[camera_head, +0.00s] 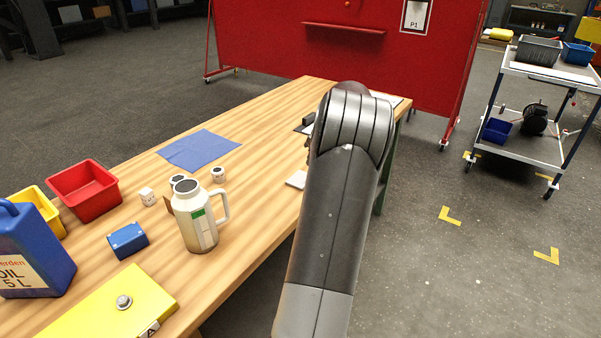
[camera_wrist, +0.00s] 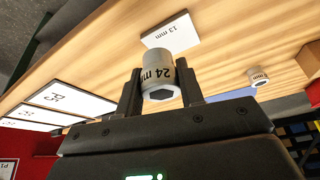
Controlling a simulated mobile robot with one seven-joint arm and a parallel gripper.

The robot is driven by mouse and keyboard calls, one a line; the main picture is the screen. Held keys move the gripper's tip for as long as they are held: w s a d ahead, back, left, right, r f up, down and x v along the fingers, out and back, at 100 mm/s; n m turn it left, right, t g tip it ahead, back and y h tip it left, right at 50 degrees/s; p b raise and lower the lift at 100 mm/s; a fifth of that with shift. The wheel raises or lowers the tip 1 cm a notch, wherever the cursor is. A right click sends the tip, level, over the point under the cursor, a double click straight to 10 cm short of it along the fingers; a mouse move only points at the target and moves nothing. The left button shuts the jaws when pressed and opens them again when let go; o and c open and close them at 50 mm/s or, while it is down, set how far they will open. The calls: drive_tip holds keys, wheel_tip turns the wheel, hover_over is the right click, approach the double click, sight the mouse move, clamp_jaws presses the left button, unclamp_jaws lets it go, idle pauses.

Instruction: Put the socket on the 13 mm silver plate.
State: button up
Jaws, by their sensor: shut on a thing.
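My gripper (camera_wrist: 161,92) is shut on a silver socket (camera_wrist: 158,70) marked 24 mm, seen in the wrist view between the two fingers. The pale plate marked 13 mm (camera_wrist: 172,33) lies on the wooden table just beyond the socket, which overlaps its near edge in that view. I cannot tell the height of the socket above the table. In the head view my arm hides the gripper and the held socket. A pale plate (camera_head: 296,179) shows beside the arm there; its label is not readable.
Another small socket (camera_wrist: 258,77) stands on the table in the wrist view. White labelled cards (camera_wrist: 70,97) lie at the left. In the head view a jug (camera_head: 196,222), a red bin (camera_head: 86,192) and a blue cloth (camera_head: 200,150) are on the table (camera_head: 262,130).

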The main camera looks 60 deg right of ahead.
hover_over(298, 177)
drive_tip(key=s, duration=0.1)
wheel_tip(298, 177, down, 4)
drive_tip(key=shift+s+a+r, duration=0.15)
drive_tip(key=shift+r, duration=0.1)
drive_tip(key=shift+f, duration=1.95)
drive_tip(key=shift+f, duration=0.15)
drive_tip(key=o, duration=1.1)
drive_tip(key=v, duration=1.2)
drive_tip(key=shift+s, duration=0.1)
